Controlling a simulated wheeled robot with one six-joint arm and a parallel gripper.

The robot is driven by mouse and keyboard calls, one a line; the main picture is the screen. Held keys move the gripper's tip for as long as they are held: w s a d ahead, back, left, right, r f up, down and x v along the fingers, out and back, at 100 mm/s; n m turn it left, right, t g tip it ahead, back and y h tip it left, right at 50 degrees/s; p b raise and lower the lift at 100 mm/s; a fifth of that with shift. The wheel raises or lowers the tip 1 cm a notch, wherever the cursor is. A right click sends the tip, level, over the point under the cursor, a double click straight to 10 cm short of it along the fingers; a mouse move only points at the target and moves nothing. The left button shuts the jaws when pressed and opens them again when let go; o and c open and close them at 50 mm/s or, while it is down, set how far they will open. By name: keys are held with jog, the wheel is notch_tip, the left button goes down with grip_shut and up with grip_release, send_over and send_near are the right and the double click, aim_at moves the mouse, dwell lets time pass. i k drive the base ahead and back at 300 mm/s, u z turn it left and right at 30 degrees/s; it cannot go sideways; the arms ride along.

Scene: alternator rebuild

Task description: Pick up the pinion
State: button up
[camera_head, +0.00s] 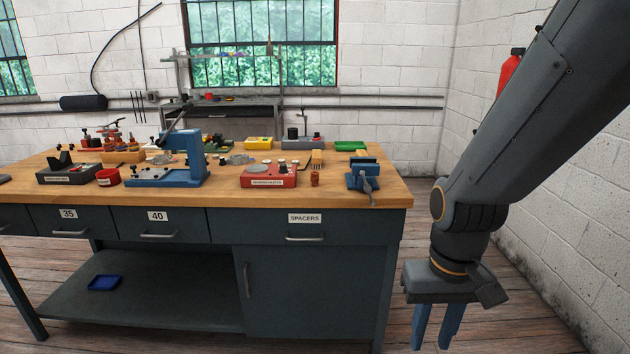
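I cannot make out the pinion for certain; the parts on the workbench (225,197) are small in this view. Several small metal parts stand on and around a red labelled fixture (268,180) right of the middle of the bench. A small copper-coloured cylinder (315,179) stands just right of that fixture. My gripper (437,334) hangs fingers down at the lower right, in front of and beyond the bench's right end, well apart from the parts. Its two blue fingers are spread with a gap between them, and nothing shows in it. The fingertips run near the bottom edge.
A blue tray (104,283) lies on the lower shelf.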

aim_at(314, 175)
jog(key=k, duration=0.65)
jog(key=u, duration=0.55)
jog(key=i, duration=0.7)
jog(key=u, duration=0.5)
jog(key=i, duration=0.7)
jog(key=z, duration=0.8)
jog(key=i, duration=1.1)
jog(key=z, duration=0.25)
